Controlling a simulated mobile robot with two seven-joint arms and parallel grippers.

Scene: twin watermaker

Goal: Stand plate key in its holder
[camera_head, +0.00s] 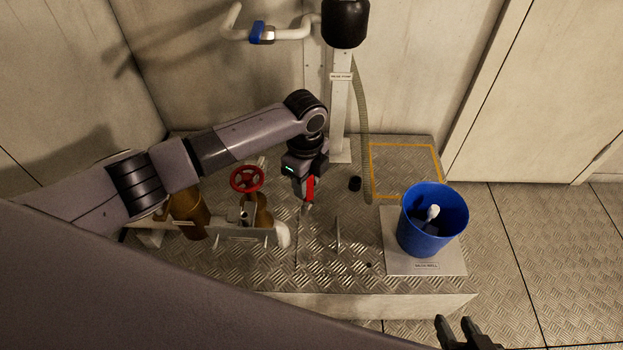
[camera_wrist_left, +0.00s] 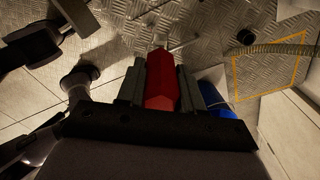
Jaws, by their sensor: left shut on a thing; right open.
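My left gripper (camera_head: 308,178) hangs over the diamond-plate platform and is shut on a red-handled tool, which I take to be the plate key (camera_head: 310,188). A short metal end points down below the red part. The red handle (camera_wrist_left: 162,82) also shows between both fingers in the left wrist view. I cannot tell whether its tip touches the platform. A thin upright metal piece (camera_head: 337,233) stands on the platform just right of and nearer than the tip; I cannot tell whether it is the holder. My right gripper (camera_head: 455,322) is open and empty at the bottom edge.
A blue bucket (camera_head: 418,238) with a white-headed item inside stands on a pale plate at right. A red handwheel (camera_head: 246,179) and brass-coloured fittings are left of my gripper. A small black cylinder (camera_head: 355,183), a hose (camera_head: 362,130) and a white post (camera_head: 340,115) are behind. The yellow-outlined square (camera_head: 405,146) is clear.

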